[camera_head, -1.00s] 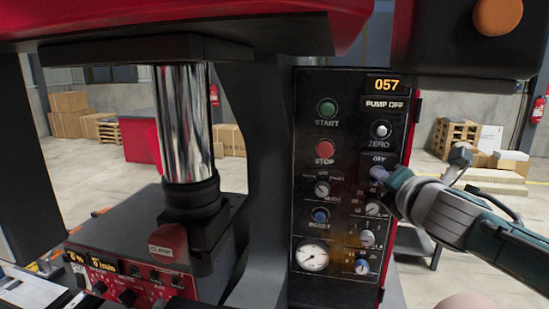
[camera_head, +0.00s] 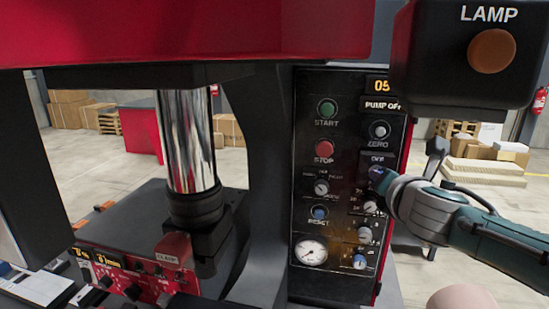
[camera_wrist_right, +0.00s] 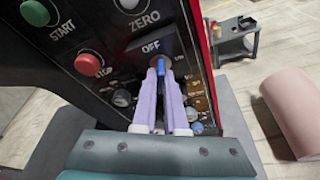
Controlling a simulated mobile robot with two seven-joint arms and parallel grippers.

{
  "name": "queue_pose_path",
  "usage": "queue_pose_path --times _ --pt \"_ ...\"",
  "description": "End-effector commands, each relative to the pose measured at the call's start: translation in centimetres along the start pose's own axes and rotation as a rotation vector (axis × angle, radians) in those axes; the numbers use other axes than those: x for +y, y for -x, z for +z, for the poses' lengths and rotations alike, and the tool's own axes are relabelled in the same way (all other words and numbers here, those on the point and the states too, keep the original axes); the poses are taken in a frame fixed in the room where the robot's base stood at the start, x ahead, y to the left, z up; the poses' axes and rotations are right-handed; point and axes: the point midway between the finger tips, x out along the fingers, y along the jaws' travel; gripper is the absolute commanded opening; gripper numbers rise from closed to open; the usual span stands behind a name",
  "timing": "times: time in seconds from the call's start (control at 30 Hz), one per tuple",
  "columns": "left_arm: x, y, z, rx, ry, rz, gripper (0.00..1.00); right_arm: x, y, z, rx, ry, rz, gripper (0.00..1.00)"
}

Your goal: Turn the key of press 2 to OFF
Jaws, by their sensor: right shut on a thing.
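The black control panel (camera_head: 300,190) of the press carries a small plate marked OFF (camera_head: 377,159). My right gripper (camera_head: 379,177) is at this plate, its fingertips against the panel just below the label. In the right wrist view the pale purple fingers (camera_wrist_right: 161,78) are closed around a small blue key (camera_wrist_right: 161,67) below the OFF label (camera_wrist_right: 151,47). The fingers hide most of the key, so its exact angle is hard to tell. My left gripper is not in view.
Green START (camera_head: 326,109) and red STOP (camera_head: 324,151) buttons sit left of the fingers, the ZERO knob (camera_head: 379,130) above and several knobs below. A black LAMP box (camera_head: 466,60) overhangs the arm. A gauge (camera_head: 311,253) is lower left.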

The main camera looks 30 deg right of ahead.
Motion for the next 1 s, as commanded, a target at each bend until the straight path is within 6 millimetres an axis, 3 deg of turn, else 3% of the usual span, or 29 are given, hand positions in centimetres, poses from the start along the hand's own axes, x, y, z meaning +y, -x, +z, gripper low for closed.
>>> queue_pose_path --times 0.4,0.8,1.0 --pt "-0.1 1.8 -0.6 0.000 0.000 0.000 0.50 0.1 0.0 0.0 0.001 0.228 -0.072 0.00" --pt "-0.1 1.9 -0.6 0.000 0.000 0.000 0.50 0.2 0.0 0.0 0.001 0.257 -0.080 0.00" --pt "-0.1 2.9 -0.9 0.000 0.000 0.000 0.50 0.4 0.0 0.1 0.002 0.417 -0.130 0.00"
